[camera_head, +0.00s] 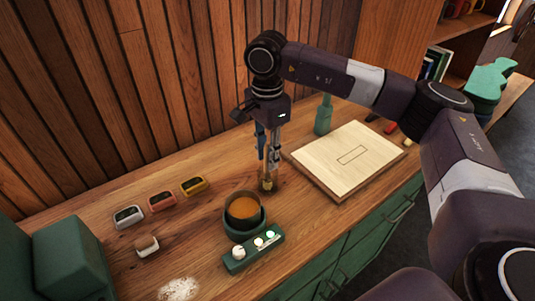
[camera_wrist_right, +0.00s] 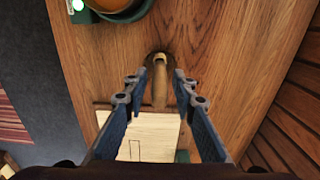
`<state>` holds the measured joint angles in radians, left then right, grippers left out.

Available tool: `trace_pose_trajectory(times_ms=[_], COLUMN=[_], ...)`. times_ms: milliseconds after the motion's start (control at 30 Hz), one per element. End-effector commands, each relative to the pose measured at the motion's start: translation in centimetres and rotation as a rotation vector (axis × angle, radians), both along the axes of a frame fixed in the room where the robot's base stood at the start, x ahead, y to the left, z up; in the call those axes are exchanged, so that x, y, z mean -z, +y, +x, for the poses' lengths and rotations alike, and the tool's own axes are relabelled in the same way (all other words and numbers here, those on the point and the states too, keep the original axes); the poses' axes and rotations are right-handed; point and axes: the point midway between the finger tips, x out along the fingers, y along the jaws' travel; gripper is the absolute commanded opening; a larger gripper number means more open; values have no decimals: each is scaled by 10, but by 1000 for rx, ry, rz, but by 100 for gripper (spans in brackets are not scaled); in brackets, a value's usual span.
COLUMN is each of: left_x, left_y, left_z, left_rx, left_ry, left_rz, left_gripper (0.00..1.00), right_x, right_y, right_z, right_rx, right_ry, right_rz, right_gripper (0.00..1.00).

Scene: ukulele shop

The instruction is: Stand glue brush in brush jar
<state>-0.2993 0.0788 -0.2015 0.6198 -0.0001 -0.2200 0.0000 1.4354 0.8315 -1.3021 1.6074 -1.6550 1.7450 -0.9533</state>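My right gripper (camera_head: 268,158) points down over the wooden counter, behind the glue pot. In the right wrist view its two fingers (camera_wrist_right: 160,88) are apart. Between them is a slim tan wooden handle (camera_wrist_right: 160,88), which looks like the glue brush, with gaps on both sides. One end of it meets a dark round shape (camera_wrist_right: 158,58), possibly the brush jar. In the head view a small brass-coloured upright piece (camera_head: 267,184) shows just below the fingertips. I cannot tell whether the brush stands inside a jar. My left gripper is out of view.
A green pot (camera_head: 245,226) with orange contents stands close in front of the gripper, behind a green switch box (camera_head: 253,253). A pale board (camera_head: 345,160) lies to the right, near a green bottle (camera_head: 323,118). Several small coloured blocks (camera_head: 161,201) sit to the left.

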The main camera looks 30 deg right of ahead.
Motion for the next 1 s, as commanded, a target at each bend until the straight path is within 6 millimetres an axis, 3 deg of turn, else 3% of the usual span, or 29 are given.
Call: trace_pose_trajectory(times_ms=[433, 800, 1000], left_x=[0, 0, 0], left_y=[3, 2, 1], left_z=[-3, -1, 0], left_rx=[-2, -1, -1], left_ry=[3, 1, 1], left_rz=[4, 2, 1], left_gripper=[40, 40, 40], right_x=[-9, -82, -111], right_y=[0, 1, 0], right_z=[1, 1, 1], right_rx=[0, 0, 0], right_ry=[-3, -4, -2], right_rz=[1, 2, 0], right_gripper=[33, 33, 33])
